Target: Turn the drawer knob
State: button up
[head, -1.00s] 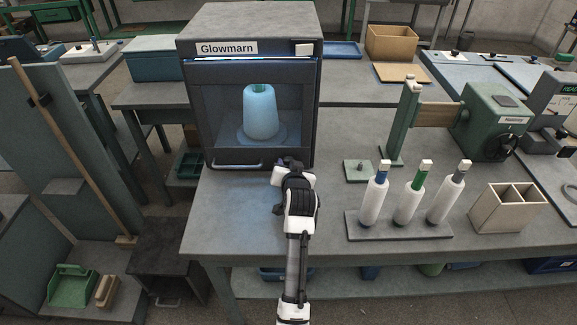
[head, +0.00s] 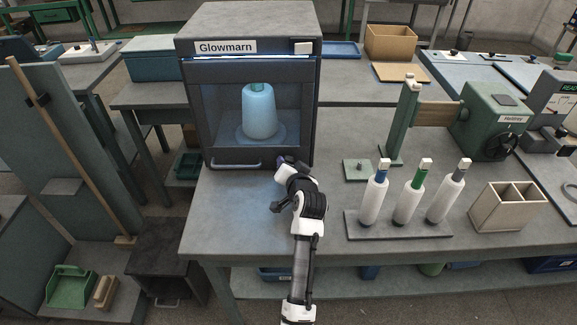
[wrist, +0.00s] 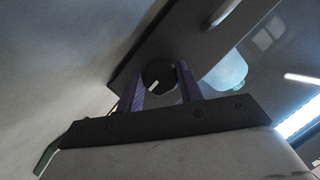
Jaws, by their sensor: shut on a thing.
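The knob (wrist: 160,72) is round and black with a short white mark, which slants in the wrist view. It is on the lower front of the dark cabinet labelled Glowmarn (head: 248,20), near its right corner. My gripper (wrist: 161,86) has its two purple fingers on either side of the knob and is shut on it. In the head view my gripper (head: 282,162) is against the cabinet's lower right front, and it hides the knob there.
The cabinet's bar handle (head: 236,165) is left of my gripper. The bench's front left is clear.

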jog(key=o, duration=1)
jog(key=b+v, duration=0.3)
jog(key=v, duration=1.1)
jog(key=shift+w, duration=0.1)
